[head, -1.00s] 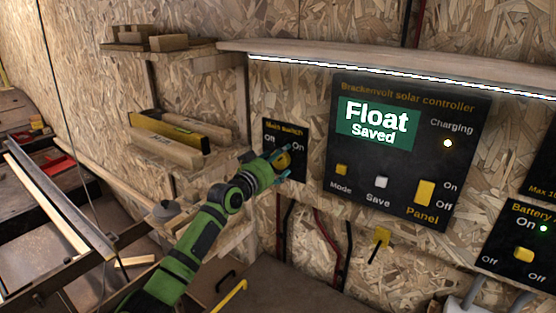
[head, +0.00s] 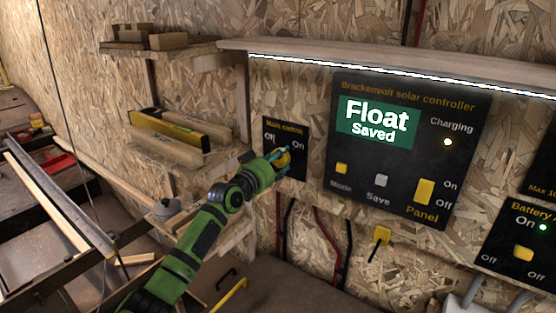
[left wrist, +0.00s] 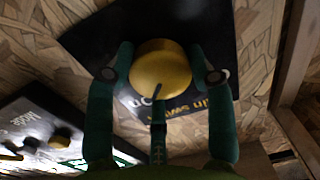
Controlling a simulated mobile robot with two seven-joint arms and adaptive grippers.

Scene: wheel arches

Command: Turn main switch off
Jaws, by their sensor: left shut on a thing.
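The main switch panel (head: 298,128) is a small black plate on the board wall, with Off at upper left and On at upper right. Its round yellow knob (head: 284,159) sits low on the plate, partly covered by my left gripper (head: 279,160). The knob's dark mark points toward the lettering, near On; the Off label is hidden there. My right gripper is not in view.
The solar controller panel (head: 460,125) hangs close to the right, reading Float Saved. Shelves with a level (head: 170,129) and wood blocks (head: 168,41) stand left. A light strip runs above.

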